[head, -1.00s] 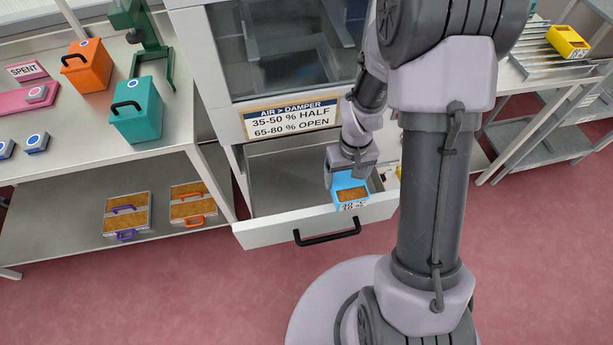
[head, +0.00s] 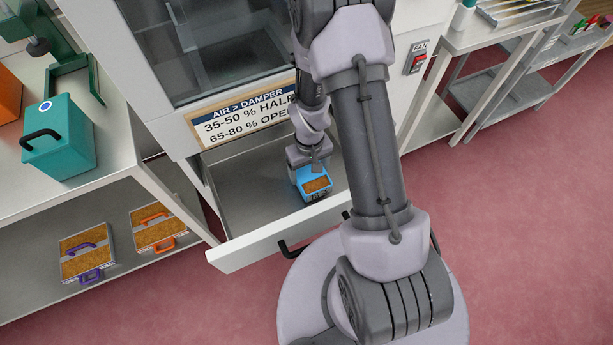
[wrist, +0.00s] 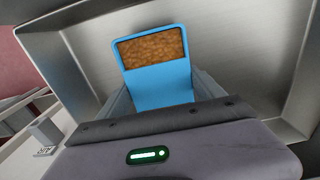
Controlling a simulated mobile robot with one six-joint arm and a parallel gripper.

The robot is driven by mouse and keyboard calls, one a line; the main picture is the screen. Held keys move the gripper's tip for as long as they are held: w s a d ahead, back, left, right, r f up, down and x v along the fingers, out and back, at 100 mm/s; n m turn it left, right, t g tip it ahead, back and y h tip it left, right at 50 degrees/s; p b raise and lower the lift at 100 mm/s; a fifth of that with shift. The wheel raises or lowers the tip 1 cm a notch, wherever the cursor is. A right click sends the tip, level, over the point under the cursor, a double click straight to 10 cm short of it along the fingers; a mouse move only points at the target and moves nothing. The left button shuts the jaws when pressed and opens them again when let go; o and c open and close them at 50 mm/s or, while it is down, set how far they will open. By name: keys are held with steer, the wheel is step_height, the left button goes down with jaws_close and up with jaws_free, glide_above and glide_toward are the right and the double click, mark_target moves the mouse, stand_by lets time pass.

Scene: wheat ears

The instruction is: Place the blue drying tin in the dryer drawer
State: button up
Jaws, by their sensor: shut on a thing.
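The blue drying tin (head: 314,186) is filled with brown grain and sits within the open dryer drawer (head: 240,205), towards its right side. My gripper (head: 311,172) is shut on the tin. In the wrist view the blue tin (wrist: 158,82) shows between the gripper's fingers, with the drawer's metal floor and walls (wrist: 240,60) around it. I cannot tell whether the tin's underside touches the drawer floor. My arm hides part of the drawer's right side.
The dryer's damper sign (head: 240,117) is just above the drawer. A teal box (head: 60,143) stands on the left bench. Two grain cases with purple (head: 87,255) and orange (head: 158,229) handles are on its lower shelf. The drawer's left part is clear.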

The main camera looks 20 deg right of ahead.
steer(key=shift+w+f+b, duration=0.1)
steer(key=shift+f+b, duration=0.2)
steer(key=shift+f, duration=0.75)
steer(key=o, duration=1.7)
steer(key=shift+r, duration=0.15)
step_height(320, 180, up, 12)
steer(key=p, duration=0.6)
step_height(320, 180, up, 14)
steer(key=r+m+t, duration=0.1)
steer(key=m+t, duration=0.1)
glide_above(309, 169)
steer(key=a, duration=0.3)
steer(key=s+a+r+m+t+y, duration=0.2)
steer(key=s+a+r, duration=0.5)
steer(key=s+r, duration=0.6)
step_height(309, 169, up, 3)
steer(key=shift+s+f+t, duration=0.1)
steer(key=shift+s+t, duration=0.2)
steer(key=shift+t, duration=0.6)
